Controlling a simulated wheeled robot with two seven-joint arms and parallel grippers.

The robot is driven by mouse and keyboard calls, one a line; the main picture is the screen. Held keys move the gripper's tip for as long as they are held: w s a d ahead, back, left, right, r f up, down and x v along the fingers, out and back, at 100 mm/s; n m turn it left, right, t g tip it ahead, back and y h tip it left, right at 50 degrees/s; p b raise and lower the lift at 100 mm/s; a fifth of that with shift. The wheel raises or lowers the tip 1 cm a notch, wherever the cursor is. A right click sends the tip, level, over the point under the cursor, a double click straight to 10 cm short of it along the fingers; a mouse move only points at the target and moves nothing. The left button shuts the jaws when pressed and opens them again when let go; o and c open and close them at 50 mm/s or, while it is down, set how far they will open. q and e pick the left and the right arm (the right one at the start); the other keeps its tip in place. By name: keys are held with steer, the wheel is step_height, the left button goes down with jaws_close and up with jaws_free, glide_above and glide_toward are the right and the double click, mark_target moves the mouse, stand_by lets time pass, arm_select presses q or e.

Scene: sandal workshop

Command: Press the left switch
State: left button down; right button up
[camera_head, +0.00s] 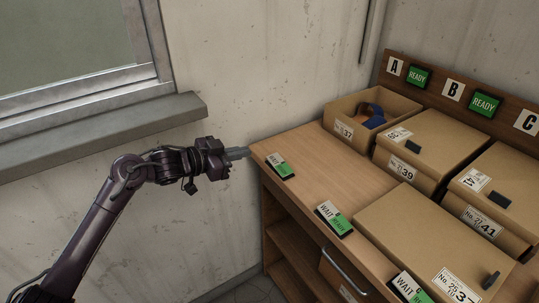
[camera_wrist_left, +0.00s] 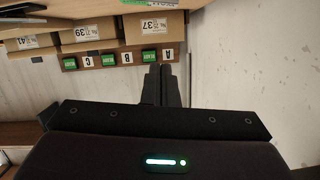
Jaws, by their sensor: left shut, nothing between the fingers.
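The left switch (camera_head: 280,166) is a small dark-edged rocker with a green face, lying near the front left corner of the wooden bench top (camera_head: 320,165). My left gripper (camera_head: 242,153) is shut and empty. It points right, just left of the bench corner, apart from the switch. In the left wrist view its closed fingers (camera_wrist_left: 161,86) point toward the boxes and signs. A middle switch (camera_head: 334,218) and a right switch (camera_head: 409,289), both marked WAIT with a green part, sit along the same front edge. My right gripper is not in view.
An open box (camera_head: 345,107) with something blue inside stands at the back, with closed boxes (camera_head: 425,140) to its right. A board (camera_head: 450,90) carries letters and green READY signs. A window sill (camera_head: 100,133) juts out above my left arm.

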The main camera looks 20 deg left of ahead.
arm_select(q)
steer(key=p, duration=0.2)
glide_above(269, 157)
steer(key=s+d, duration=0.1)
steer(key=s, duration=0.1)
steer(key=shift+d+f, duration=0.2)
steer(key=shift+f, duration=0.95)
steer(key=f, duration=0.2)
steer(key=shift+a+f+p, duration=0.25)
steer(key=shift+f+p, duration=0.15)
steer(key=shift+a+f, duration=0.15)
steer(key=shift+f, duration=0.55)
steer(key=shift+f, duration=0.1)
